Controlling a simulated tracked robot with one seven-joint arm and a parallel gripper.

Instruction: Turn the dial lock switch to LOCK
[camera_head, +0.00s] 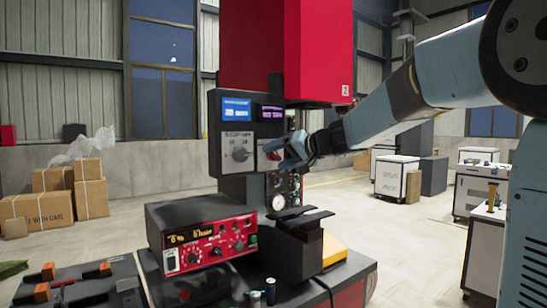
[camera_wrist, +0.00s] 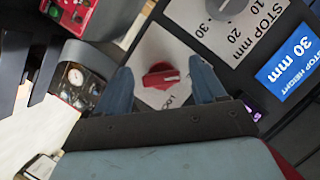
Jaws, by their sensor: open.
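The dial lock switch is a red knob (camera_wrist: 161,75) on a pale plate with partly visible lettering. In the wrist view it sits between my gripper's two blue fingers (camera_wrist: 160,88), with a gap on each side. The head view shows the red knob (camera_head: 274,155) at the tips of my gripper (camera_head: 290,150), on the panel's right part. My gripper is open and holds nothing. The knob's pointer direction is hard to read, and part of the lettering beside it is hidden by my gripper.
A grey stop dial (camera_head: 240,154) sits left of the red knob, below a blue display (camera_head: 237,109). A round gauge (camera_head: 279,202) is below. A red-fronted control box (camera_head: 208,245) and a black bracket (camera_head: 300,222) stand in front. The red machine head (camera_head: 287,50) overhangs the panel.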

